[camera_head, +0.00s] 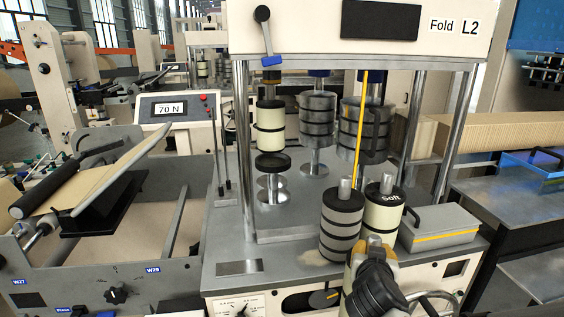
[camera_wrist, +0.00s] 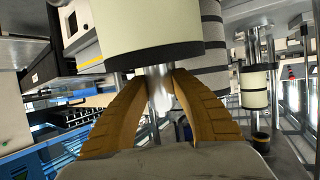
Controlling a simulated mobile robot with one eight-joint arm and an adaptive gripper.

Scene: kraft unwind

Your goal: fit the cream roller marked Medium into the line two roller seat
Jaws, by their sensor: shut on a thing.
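My gripper (camera_head: 376,250) is low at the front of the machine marked "Fold L2". In the wrist view, its ochre fingers (camera_wrist: 158,85) are shut around the metal shaft of a cream roller (camera_wrist: 140,25) with a black end band. No label shows on the held roller there, and in the head view my gripper largely hides it. Behind it stand a cream roller marked "Soft" (camera_head: 383,215) and a grey banded roller (camera_head: 340,230). Inside the machine, a cream roller (camera_head: 270,125) is upright above a chrome stand (camera_head: 272,190). I cannot tell which part is the line two roller seat.
Two grey banded rollers (camera_head: 317,120) and (camera_head: 352,125) are inside the machine. A grey box with a yellow stripe (camera_head: 440,230) is at the right. The deck front left (camera_head: 285,258) has free room.

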